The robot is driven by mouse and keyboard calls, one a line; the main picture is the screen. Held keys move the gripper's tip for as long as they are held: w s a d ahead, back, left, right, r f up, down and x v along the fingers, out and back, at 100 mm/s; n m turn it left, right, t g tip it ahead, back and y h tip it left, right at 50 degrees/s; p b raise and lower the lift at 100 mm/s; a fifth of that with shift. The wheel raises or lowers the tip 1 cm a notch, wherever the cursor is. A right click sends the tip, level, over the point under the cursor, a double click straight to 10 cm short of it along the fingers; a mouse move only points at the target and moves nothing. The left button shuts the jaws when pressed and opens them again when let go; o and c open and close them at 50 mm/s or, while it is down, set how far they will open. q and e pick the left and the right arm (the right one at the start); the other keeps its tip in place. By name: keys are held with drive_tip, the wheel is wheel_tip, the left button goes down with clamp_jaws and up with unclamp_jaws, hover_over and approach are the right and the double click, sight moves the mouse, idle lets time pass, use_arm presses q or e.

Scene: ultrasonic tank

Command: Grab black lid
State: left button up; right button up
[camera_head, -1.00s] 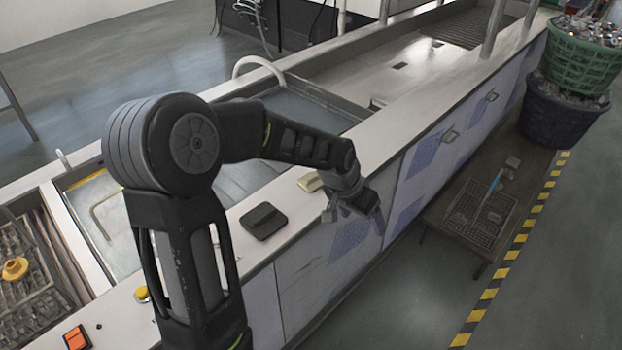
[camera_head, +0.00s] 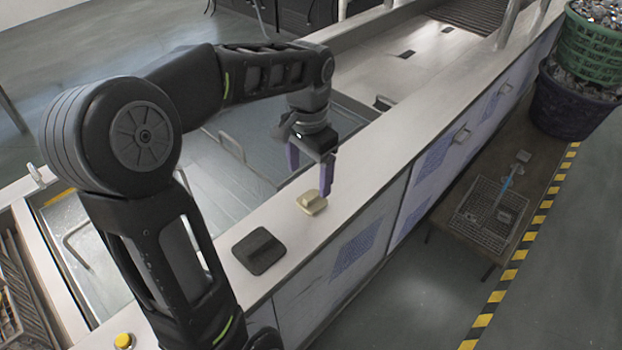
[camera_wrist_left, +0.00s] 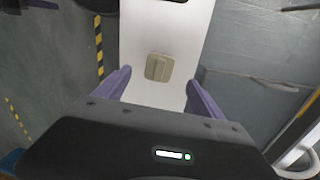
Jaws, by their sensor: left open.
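The black lid (camera_head: 259,250) is a flat dark square with a raised bar on top, lying on the light counter ledge (camera_head: 350,190) left of a beige block-like lid (camera_head: 312,202). My left gripper (camera_head: 308,188) is open above the ledge, its purple fingers pointing down near the beige lid. In the left wrist view the beige lid (camera_wrist_left: 159,67) sits ahead between the open fingers (camera_wrist_left: 158,90), not held. The black lid is apart from the gripper; only a cut-off dark edge shows at the top of the wrist view. My right gripper is not in view.
A sunken tank (camera_head: 235,165) lies behind the ledge. A yellow button (camera_head: 123,341) is at the lower left. A low table with a wire basket (camera_head: 490,210) stands right of the cabinets, with a green basket (camera_head: 592,45) on a dark tub (camera_head: 570,105) beyond.

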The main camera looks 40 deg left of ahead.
sight(311, 196)
use_arm(q)
drive_tip(key=shift+w+a, duration=0.3)
drive_tip(key=shift+w, duration=0.05)
drive_tip(key=shift+s+d+r, duration=0.1)
drive_tip(key=shift+s+d, duration=0.15)
wheel_tip(311, 196, down, 2)
drive_tip(key=shift+w+a+f, duration=0.1)
drive_tip(key=shift+f, duration=0.3)
drive_tip(key=shift+f, duration=0.1)
drive_tip(key=f+p, duration=0.1)
drive_tip(key=f, duration=0.4)
drive_tip(key=shift+d, duration=0.2)
drive_tip(key=shift+c, duration=0.5)
drive_tip(key=shift+w, duration=0.1)
clamp_jaws()
